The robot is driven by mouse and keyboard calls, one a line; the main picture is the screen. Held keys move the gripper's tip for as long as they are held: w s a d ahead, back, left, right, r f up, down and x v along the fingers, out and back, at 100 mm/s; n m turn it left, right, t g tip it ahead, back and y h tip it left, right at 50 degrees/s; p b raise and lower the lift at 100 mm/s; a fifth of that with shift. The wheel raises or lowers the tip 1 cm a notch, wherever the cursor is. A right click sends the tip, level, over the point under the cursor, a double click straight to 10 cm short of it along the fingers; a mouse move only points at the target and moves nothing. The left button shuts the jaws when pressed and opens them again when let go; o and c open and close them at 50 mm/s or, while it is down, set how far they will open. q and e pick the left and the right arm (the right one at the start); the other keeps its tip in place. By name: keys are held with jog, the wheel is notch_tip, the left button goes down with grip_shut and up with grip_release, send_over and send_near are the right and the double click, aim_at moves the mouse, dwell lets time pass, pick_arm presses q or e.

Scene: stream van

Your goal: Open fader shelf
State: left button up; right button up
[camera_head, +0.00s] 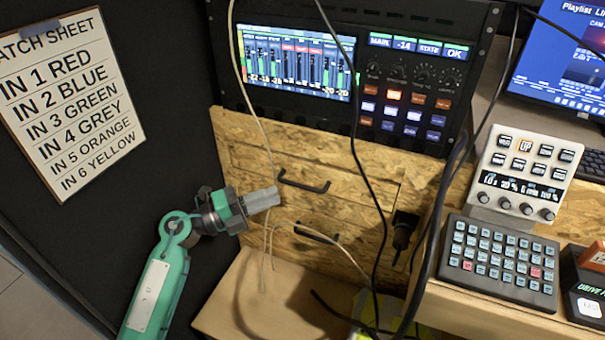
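A wooden chipboard front with two drawers is in the middle of the head view. The upper drawer (345,193) has a black bar handle (303,182), and the lower drawer has a similar handle (316,233). Both look closed; no label shows which is the fader shelf. My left gripper (277,196) comes in from the left, its grey fingers pointing right, just left of and slightly below the upper handle's left end. The fingers appear close together, but their gap is not clear. I cannot tell whether they touch the front. My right gripper is not in view.
Loose cables (352,130) hang across the drawer fronts, and a thin pale one passes by my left gripper. A rack mixer with a screen (295,65) sits above. A wooden surface (235,300) lies below. A keypad (500,262) and control panel (522,172) stand at right.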

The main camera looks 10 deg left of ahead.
aim_at(298, 186)
pick_arm(q)
jog(key=x, duration=0.7)
jog(key=shift+w+d+r, duration=0.2)
jog(key=shift+w, duration=0.05)
grip_shut()
